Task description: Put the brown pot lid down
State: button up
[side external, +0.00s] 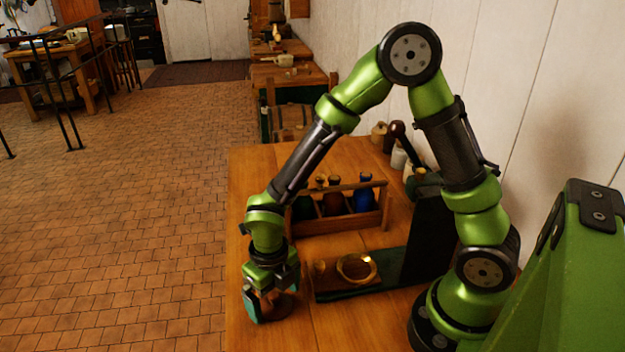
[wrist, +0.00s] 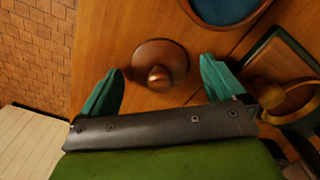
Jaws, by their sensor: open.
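The brown pot lid (wrist: 160,60) is round with a knob at its middle. In the wrist view it lies knob up on the wooden table, ahead of and between my gripper's fingers. My gripper (wrist: 160,88) is open, with one teal finger on each side of the lid's knob and a gap to each. In the side view my gripper (side external: 268,308) is low over the table's near left part, and the lid (side external: 283,303) is partly hidden behind the fingers.
A dark green board (side external: 340,292) with a brass ring (side external: 356,268) lies to the right. A wooden caddy (side external: 345,222) with several bottles stands behind. The table's left edge (side external: 232,250) is close to my gripper. Bare wood (side external: 315,330) shows in front.

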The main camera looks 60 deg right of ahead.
aim_at(274, 294)
notch_tip(274, 294, up, 12)
jog(key=s+d+r+n+t+y, duration=0.1)
jog(key=s+d+r+n+t, duration=0.2)
jog(key=n, duration=1.3)
jog(key=s+d+r+n+t+y, duration=0.1)
jog(key=s+d+r+n+t, duration=0.3)
jog(key=r+n, duration=0.5)
jog(key=s+d+n, duration=0.1)
jog(key=d+n, duration=0.1)
jog(key=n, duration=0.6)
jog(key=shift+s+d, duration=0.15)
jog(key=shift+d, duration=0.05)
